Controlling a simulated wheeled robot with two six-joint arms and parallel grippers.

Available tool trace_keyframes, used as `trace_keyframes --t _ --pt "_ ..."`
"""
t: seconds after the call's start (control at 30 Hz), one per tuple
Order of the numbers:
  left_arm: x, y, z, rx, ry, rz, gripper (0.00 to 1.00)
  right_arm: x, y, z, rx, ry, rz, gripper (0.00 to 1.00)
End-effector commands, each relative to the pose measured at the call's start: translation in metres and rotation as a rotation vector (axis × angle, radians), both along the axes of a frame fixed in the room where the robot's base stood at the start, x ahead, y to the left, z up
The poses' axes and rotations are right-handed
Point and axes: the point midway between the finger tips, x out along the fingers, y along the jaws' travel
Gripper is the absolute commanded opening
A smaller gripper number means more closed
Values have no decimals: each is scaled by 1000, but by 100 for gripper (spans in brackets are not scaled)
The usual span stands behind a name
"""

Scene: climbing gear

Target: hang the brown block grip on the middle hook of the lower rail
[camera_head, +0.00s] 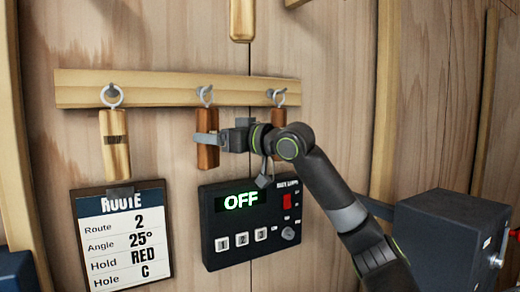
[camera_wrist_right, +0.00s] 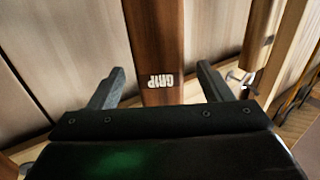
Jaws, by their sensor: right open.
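The brown block grip (camera_head: 208,158) hangs upright below the middle hook (camera_head: 204,90) of the lower rail (camera_head: 160,88), and its pale ring appears to be over that hook. My right gripper (camera_head: 205,139) is at the block's middle, reaching in from the right. In the right wrist view the block, marked "GRIP" (camera_wrist_right: 155,40), stands between the two spread fingers (camera_wrist_right: 160,70), with a gap on each side. The gripper is open. My left gripper is not in view.
A light wooden grip (camera_head: 115,150) hangs on the left hook. Another brown grip (camera_head: 279,118) hangs on the right hook, partly hidden by my arm. Below are a route board (camera_head: 122,235) and a black panel reading "OFF" (camera_head: 250,222). A dark box (camera_head: 445,240) stands at right.

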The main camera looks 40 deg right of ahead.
Motion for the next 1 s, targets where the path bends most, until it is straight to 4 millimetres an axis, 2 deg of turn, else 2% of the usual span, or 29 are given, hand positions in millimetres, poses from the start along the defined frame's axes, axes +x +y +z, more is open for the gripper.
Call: trace_keyframes --t 0.03,0.7,1.0 --pt "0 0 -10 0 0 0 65 -8 -3 -5 -5 0 -3 72" --pt "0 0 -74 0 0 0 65 -92 -28 -6 -3 0 -4 72" --pt "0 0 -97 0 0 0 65 -118 -35 -4 0 1 -1 72"
